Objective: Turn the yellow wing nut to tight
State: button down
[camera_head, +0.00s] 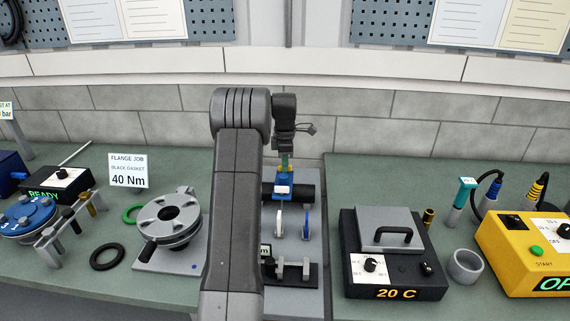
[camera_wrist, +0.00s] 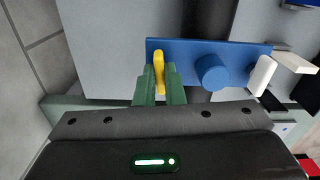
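The yellow wing nut (camera_wrist: 158,62) stands at the left end of a blue block (camera_wrist: 185,52) in the wrist view. The two green fingers of my gripper (camera_wrist: 159,84) lie on either side of its wing, with no clear gap left, so my gripper looks shut on it. In the head view my gripper (camera_head: 286,160) points down at the blue block (camera_head: 283,182) behind my arm. The nut's base is hidden by the fingers in the wrist view.
A round blue knob (camera_wrist: 212,72) and a white lever-like part (camera_wrist: 262,75) stand right of the nut. In the head view, a flange (camera_head: 165,218) is to the left and a black heater box (camera_head: 395,265) to the right. My arm hides part of the fixture.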

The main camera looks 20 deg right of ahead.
jog(key=shift+m+p, duration=0.3)
jog(key=shift+m, duration=0.5)
jog(key=c, duration=1.5)
grip_release()
notch_tip(320, 180, up, 14)
jog(key=shift+f+b, duration=0.1)
jog(key=shift+b, duration=0.4)
notch_tip(320, 180, down, 14)
jog(key=shift+p, duration=0.55)
jog(key=shift+n, duration=0.4)
